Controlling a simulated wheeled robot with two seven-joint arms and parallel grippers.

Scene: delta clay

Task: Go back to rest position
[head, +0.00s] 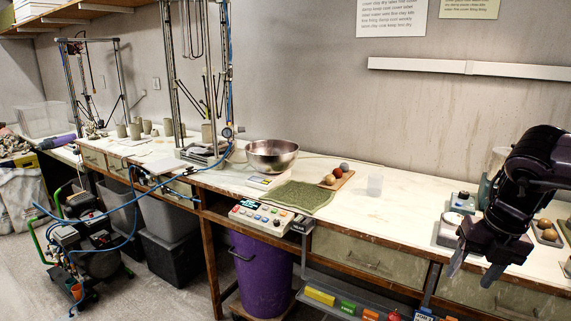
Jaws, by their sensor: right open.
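My right arm reaches in from the right side of the head view. Its gripper (473,270) points down, with the two grey fingers spread apart and nothing seen between them. The fingers overlap the front edge of the long white-topped workbench (398,212) in the picture; I cannot tell how far they are from it. My left gripper is not in view.
Near my right arm, small devices (463,202) and a tray of round balls (546,232) sit on the bench. A purple bin (262,275) is below.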

